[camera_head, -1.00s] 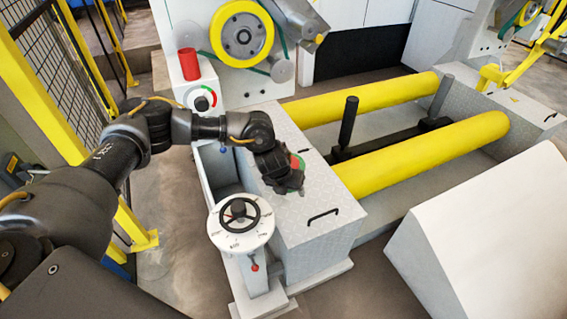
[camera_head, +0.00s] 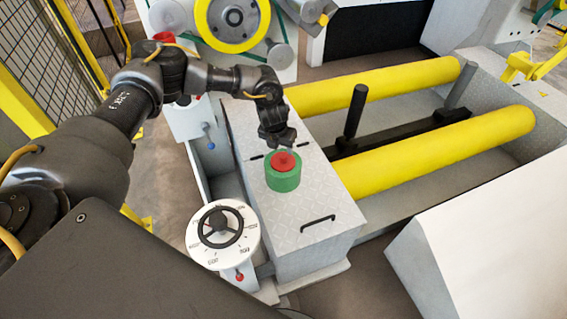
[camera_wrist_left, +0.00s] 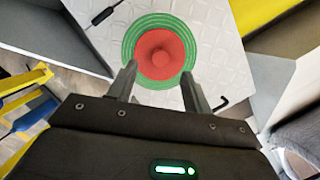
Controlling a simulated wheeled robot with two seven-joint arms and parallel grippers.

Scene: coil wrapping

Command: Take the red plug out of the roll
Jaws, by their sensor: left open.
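The green roll (camera_head: 283,178) stands on the grey patterned top of a metal box in the head view. The red plug (camera_head: 284,161) sits in its middle, with a knob on top. In the left wrist view the red plug (camera_wrist_left: 160,56) is ringed by the green roll (camera_wrist_left: 130,37). My left gripper (camera_head: 279,142) is open and empty, just behind and above the roll in the head view. Its two fingers (camera_wrist_left: 158,82) show at the near side of the plug in the wrist view, apart from each other. My right gripper is in neither view.
The metal box (camera_head: 315,245) has black handles on its top. A white dial with a black handwheel (camera_head: 222,228) stands at its left. Yellow rollers (camera_head: 440,150) and an upright black post (camera_head: 355,110) lie to the right. A yellow fence (camera_head: 28,105) is at far left.

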